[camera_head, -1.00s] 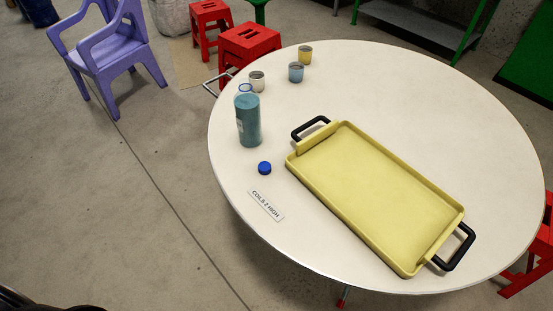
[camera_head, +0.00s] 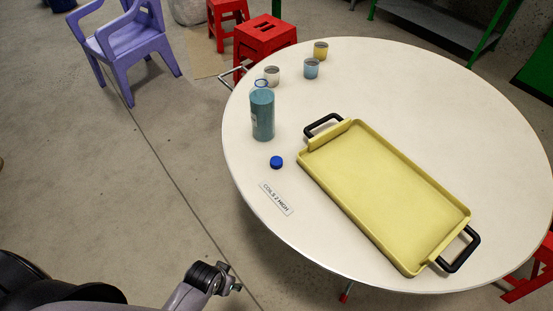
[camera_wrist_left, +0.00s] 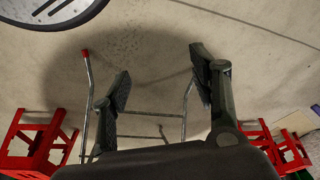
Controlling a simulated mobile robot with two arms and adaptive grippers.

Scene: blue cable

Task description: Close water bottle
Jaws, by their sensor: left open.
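A blue water bottle (camera_head: 262,117) stands upright at the left side of the round white table (camera_head: 400,110). A thin blue ring (camera_head: 261,83) shows at its top; I cannot tell if it is the open mouth. A small blue cap (camera_head: 276,162) lies apart on the table, in front of the bottle. My left arm comes in at the lower left of the head view, away from the bottle and cap. In the left wrist view my left gripper (camera_wrist_left: 160,85) is open, with nothing between its fingers. My right gripper is out of view.
A yellow tray (camera_head: 385,190) with black handles fills much of the table right of the cap. A label (camera_head: 276,199) lies near the edge. White (camera_head: 272,76), blue (camera_head: 311,68) and yellow (camera_head: 320,51) cups stand behind. Red stools (camera_head: 264,38) and a purple chair (camera_head: 126,50) stand beyond.

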